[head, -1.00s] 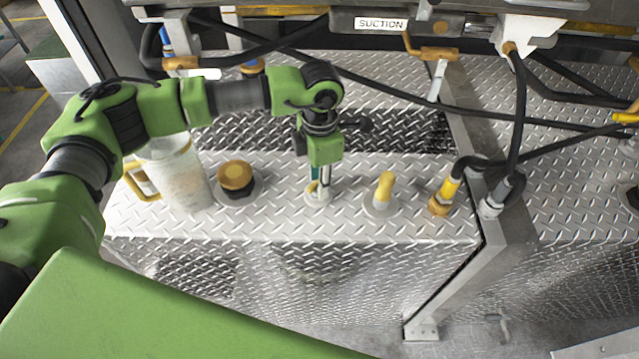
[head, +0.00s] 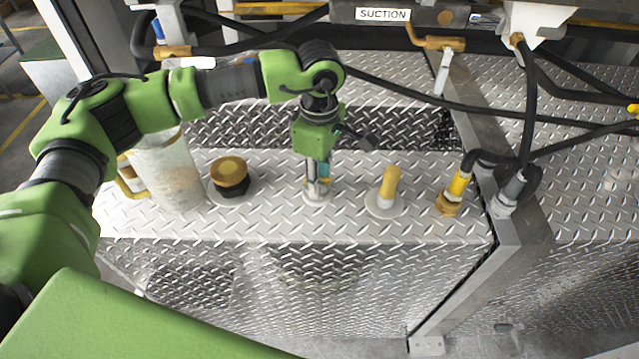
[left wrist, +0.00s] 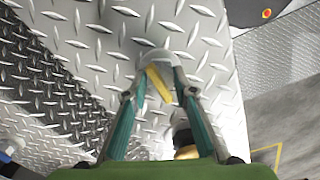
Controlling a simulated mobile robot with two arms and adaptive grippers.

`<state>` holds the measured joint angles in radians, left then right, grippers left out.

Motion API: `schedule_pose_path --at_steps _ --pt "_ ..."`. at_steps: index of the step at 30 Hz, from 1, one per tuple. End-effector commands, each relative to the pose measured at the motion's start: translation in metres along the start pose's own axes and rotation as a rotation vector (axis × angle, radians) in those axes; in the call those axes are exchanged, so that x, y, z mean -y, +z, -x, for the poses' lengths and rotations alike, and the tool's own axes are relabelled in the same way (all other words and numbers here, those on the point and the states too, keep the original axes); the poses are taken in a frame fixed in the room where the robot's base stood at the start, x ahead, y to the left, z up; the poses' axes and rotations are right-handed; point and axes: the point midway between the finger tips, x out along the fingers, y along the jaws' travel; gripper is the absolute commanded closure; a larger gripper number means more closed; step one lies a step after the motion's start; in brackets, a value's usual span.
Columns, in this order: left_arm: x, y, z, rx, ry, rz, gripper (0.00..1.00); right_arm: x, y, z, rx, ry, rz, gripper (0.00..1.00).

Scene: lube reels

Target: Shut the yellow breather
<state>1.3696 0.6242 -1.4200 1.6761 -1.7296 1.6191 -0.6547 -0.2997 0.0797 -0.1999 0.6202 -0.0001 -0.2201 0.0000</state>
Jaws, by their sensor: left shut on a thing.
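My left gripper (head: 317,192) points down at a small fitting on a pale round flange (head: 315,199) on the tread-plate tank top. In the left wrist view, the teal-padded fingers (left wrist: 158,88) are closed in around its yellow piece (left wrist: 157,84), which I take for the breather's handle. The pale flange (left wrist: 154,57) shows just beyond the fingertips. In the head view the fingers hide most of the fitting. My right gripper is in neither view.
A black cap with a yellow top (head: 230,177) and a pale jug (head: 168,172) stand left of the gripper. A yellow-topped stub (head: 390,184) and a hose with a yellow fitting (head: 457,187) stand right. Black hoses (head: 400,85) cross behind.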

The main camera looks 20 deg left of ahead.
Motion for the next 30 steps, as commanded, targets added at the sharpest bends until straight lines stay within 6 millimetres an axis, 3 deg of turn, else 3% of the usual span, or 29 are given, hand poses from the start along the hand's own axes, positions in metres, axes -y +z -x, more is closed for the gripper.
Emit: schedule_pose_path --at_steps 7,8,9,10,22,30 --pt "-0.001 0.0 0.001 -0.001 0.002 -0.025 0.95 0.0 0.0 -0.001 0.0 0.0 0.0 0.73" --pt "-0.001 0.0 0.001 -0.001 0.002 -0.025 0.67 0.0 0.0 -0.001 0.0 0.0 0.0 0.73" --pt "-0.001 0.0 0.001 -0.001 0.002 -0.024 0.56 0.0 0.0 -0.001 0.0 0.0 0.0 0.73" --pt "0.0 0.0 0.001 -0.001 0.002 -0.024 0.55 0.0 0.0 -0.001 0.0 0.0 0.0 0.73" --pt "-0.001 0.0 0.006 0.0 0.002 -0.022 0.55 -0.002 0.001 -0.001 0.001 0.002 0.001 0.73" --pt "-0.001 0.0 0.055 0.0 0.005 -0.024 0.55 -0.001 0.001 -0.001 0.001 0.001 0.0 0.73"
